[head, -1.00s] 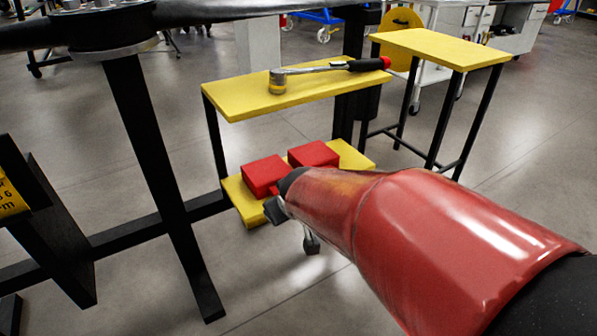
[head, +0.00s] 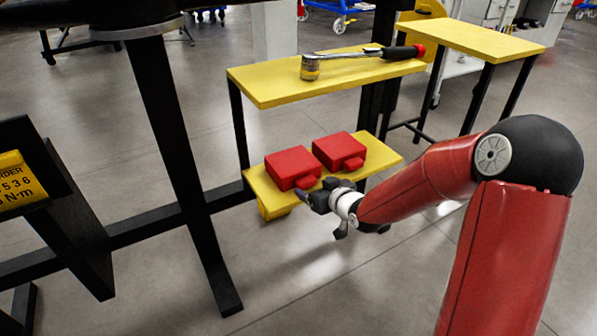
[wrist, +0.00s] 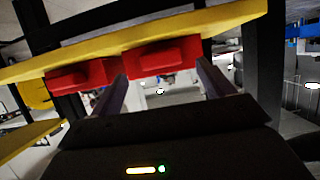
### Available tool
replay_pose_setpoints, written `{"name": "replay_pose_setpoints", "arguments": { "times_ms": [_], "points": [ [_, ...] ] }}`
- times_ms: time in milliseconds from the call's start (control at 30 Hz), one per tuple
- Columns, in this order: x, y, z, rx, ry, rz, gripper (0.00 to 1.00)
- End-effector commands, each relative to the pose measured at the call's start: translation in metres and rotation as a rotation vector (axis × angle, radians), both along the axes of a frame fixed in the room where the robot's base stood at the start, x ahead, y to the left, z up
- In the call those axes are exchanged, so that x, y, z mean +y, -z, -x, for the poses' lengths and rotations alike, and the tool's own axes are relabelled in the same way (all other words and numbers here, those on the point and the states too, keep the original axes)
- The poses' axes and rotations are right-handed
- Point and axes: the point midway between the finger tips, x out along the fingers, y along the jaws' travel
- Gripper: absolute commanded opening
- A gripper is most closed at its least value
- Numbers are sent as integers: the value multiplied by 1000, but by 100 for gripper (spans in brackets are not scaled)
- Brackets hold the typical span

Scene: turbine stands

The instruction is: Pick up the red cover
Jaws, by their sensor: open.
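Two red box-like covers sit side by side on a low yellow shelf (head: 380,157). The left cover (head: 292,166) and the right cover (head: 340,150) each have a small tab at the front. My gripper (head: 318,198) is at the shelf's front edge, just before the left cover, open and empty. The wrist view is upside down. There one red cover (wrist: 162,56) lies ahead between my two open fingers (wrist: 165,84), and the other cover (wrist: 82,76) is to the left. Whether a finger touches a cover cannot be told.
A yellow upper shelf (head: 275,88) with a torque wrench (head: 360,53) is above the covers. A yellow side table (head: 480,38) stands at the right. Black stand legs (head: 172,150) are at the left. Floor in front is clear.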

Motion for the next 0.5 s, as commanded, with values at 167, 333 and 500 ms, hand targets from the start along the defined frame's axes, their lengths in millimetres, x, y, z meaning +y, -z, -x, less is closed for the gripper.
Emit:
{"name": "replay_pose_setpoints", "arguments": {
  "times_ms": [167,333,500],
  "points": [
    [17,12,-20,2,-1,-2,80],
    [23,16,-31,1,0,1,80],
    [23,16,-31,1,1,1,80]
  ]
}}
